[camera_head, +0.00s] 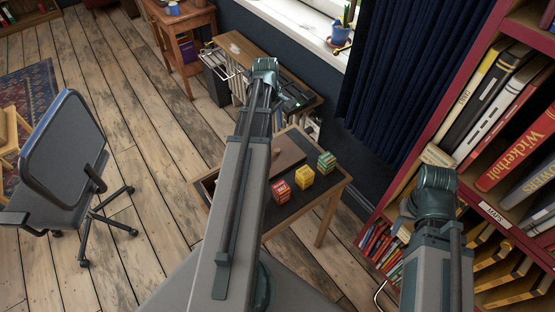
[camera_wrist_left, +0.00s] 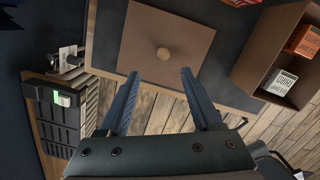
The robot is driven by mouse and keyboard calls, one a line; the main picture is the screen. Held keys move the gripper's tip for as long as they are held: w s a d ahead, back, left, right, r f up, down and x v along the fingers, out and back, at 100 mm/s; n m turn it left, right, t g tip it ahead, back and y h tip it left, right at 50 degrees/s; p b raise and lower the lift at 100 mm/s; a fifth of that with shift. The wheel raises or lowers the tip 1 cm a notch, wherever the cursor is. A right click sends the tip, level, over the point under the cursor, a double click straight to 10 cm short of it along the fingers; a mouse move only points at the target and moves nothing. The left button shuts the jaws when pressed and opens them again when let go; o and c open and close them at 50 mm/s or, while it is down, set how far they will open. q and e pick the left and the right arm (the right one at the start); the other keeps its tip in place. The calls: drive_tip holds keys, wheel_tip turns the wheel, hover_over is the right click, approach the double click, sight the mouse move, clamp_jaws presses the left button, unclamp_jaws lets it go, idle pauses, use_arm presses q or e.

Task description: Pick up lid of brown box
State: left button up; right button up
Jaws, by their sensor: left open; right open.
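The brown lid (camera_wrist_left: 190,32) lies flat on the dark table top in the left wrist view, with a round knob (camera_wrist_left: 163,54) at its middle. Part of it shows right of my left arm in the head view (camera_head: 288,153). The open brown box (camera_wrist_left: 262,50) stands to the right in the wrist view, with small cartons inside. My left gripper (camera_wrist_left: 159,72) is open and empty, its fingertips at the lid's near edge in that view and apart from the knob. In the head view it is largely hidden by its arm. My right arm shows at right, but its gripper is hidden.
Red (camera_head: 279,190), yellow (camera_head: 304,177) and green (camera_head: 326,162) cartons stand on the small table (camera_head: 330,192). A low shelf unit (camera_head: 240,47) stands behind. A tall red bookcase (camera_head: 470,195) is at right and a chair (camera_head: 65,150) at left. Open floor lies between chair and table.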

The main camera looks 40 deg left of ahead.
use_arm(q)
drive_tip(key=b, duration=0.3)
hover_over(277, 150)
drive_tip(key=f, duration=0.3)
drive_tip(key=a+f, duration=0.1)
drive_tip(key=shift+w+f, duration=0.15)
drive_tip(key=shift+w, duration=0.1)
drive_tip(key=f+b, duration=0.3)
drive_tip(key=d+f+b, duration=0.1)
drive_tip(key=f+b, duration=0.1)
drive_tip(key=shift+s, duration=0.25)
clamp_jaws()
